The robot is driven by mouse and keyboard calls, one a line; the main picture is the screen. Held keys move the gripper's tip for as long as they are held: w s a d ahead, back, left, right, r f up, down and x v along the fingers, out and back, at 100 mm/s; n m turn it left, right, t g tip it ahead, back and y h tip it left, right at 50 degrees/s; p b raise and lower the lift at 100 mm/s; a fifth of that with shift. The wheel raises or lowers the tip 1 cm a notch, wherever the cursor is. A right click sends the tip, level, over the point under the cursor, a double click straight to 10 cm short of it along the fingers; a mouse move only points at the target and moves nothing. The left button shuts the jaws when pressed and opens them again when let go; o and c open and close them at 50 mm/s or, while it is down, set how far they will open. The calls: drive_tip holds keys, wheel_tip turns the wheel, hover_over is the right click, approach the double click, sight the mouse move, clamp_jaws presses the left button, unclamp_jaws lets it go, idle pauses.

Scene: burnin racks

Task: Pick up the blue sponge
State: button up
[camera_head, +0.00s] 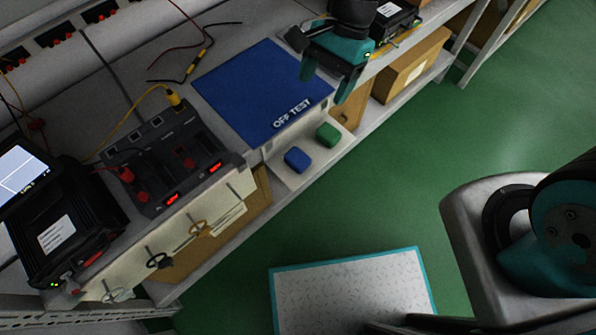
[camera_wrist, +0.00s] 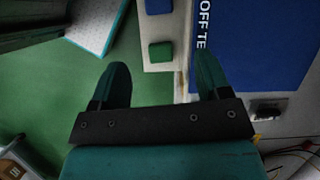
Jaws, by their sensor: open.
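The blue sponge (camera_head: 297,159) is a small rounded block on a light ledge below the blue mat's front edge. In the wrist view the blue sponge (camera_wrist: 158,6) shows at the top edge, partly cut off. A green sponge (camera_head: 328,134) lies just beside it, to its upper right, and it shows in the wrist view (camera_wrist: 160,52) nearer my fingers. My gripper (camera_head: 329,85) is open and empty above the right side of the blue mat, apart from both sponges. Its two fingers (camera_wrist: 161,84) are spread wide in the wrist view.
The blue mat (camera_head: 250,90) marked "OFF TEST" lies on the bench. A black power unit (camera_head: 180,160) with red displays and cables stands to its left. A cardboard box (camera_head: 410,65) sits on the lower shelf. Green floor (camera_head: 385,175) is open in front.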

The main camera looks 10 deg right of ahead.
drive_tip(key=b, duration=0.2)
hover_over(299, 155)
drive_tip(key=w+d, duration=0.2)
drive_tip(key=shift+m, duration=0.4)
wheel_tip(299, 155, down, 12)
drive_tip(key=shift+s+a+f, duration=0.1)
drive_tip(key=shift+s+f, duration=0.05)
drive_tip(key=shift+f, duration=0.05)
drive_tip(key=shift+b+x, duration=0.75)
drive_tip(key=shift+x, duration=2.35)
drive_tip(key=shift+s, duration=0.15)
drive_tip(key=shift+c, duration=0.4)
drive_tip(key=c, duration=0.6)
